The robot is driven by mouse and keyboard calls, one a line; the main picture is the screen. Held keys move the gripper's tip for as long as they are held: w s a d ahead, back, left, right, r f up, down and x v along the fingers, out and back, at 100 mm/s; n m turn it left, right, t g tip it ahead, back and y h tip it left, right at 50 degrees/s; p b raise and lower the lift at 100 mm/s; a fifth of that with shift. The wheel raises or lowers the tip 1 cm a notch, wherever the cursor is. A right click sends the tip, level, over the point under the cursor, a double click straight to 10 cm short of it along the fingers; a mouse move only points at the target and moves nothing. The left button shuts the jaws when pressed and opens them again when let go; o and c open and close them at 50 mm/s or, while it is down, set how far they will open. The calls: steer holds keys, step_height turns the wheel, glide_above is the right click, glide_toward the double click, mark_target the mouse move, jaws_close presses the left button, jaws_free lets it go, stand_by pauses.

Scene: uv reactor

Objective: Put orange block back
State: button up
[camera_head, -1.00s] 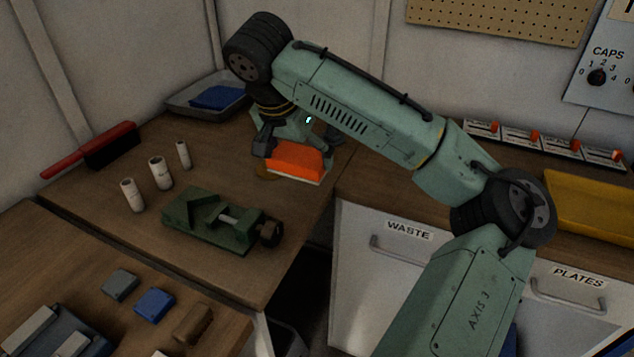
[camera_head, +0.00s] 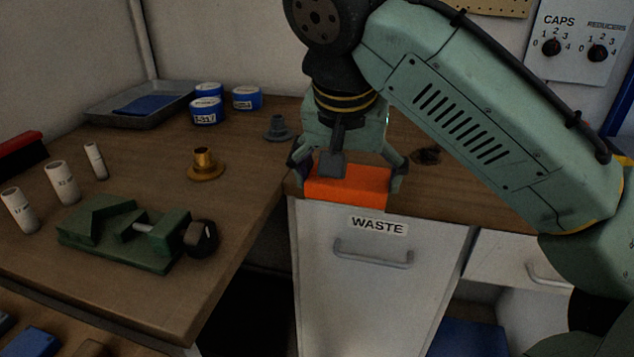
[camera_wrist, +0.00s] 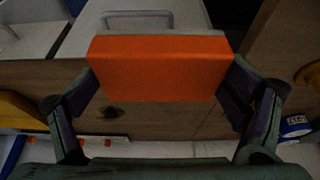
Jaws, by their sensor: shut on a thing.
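The orange block (camera_head: 347,190) is held in my gripper (camera_head: 347,180), near the front edge of the bench above the drawer marked WASTE. In the wrist view the orange block (camera_wrist: 160,68) fills the space between the two fingers of my gripper (camera_wrist: 160,90). The fingers are shut on its two ends. I cannot tell from the head view how high the block is above the bench top.
A green vise (camera_head: 135,235) and several white cylinders (camera_head: 62,182) stand on the left bench. A brass flanged part (camera_head: 205,165), blue-labelled tins (camera_head: 207,110) and a grey tray (camera_head: 140,105) are behind. The WASTE drawer (camera_head: 375,270) is closed.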

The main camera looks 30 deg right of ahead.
steer(key=shift+w+d, duration=0.1)
steer(key=shift+d, duration=0.25)
steer(key=w+d+p, duration=0.1)
steer(key=w+d, duration=0.1)
steer(key=w, duration=0.2)
steer(key=w+d+f+p, duration=0.1)
steer(key=w+d, duration=0.2)
steer(key=w+d+p, duration=0.1)
steer(key=w+d, duration=0.2)
steer(key=w, duration=0.1)
steer(key=shift+w+d+f, duration=0.1)
steer(key=shift+w+f, duration=0.1)
steer(key=shift+w, duration=0.15)
steer(key=shift+w+d+f+p, duration=0.1)
steer(key=shift+w+f+p, duration=0.1)
steer(key=shift+f, duration=0.75)
steer(key=shift+w+d+f+p, duration=0.1)
steer(key=shift+f+p, duration=0.05)
steer(key=shift+f, duration=0.75)
steer(key=shift+f, duration=0.2)
steer(key=o, duration=0.9)
steer(key=shift+o, duration=0.2)
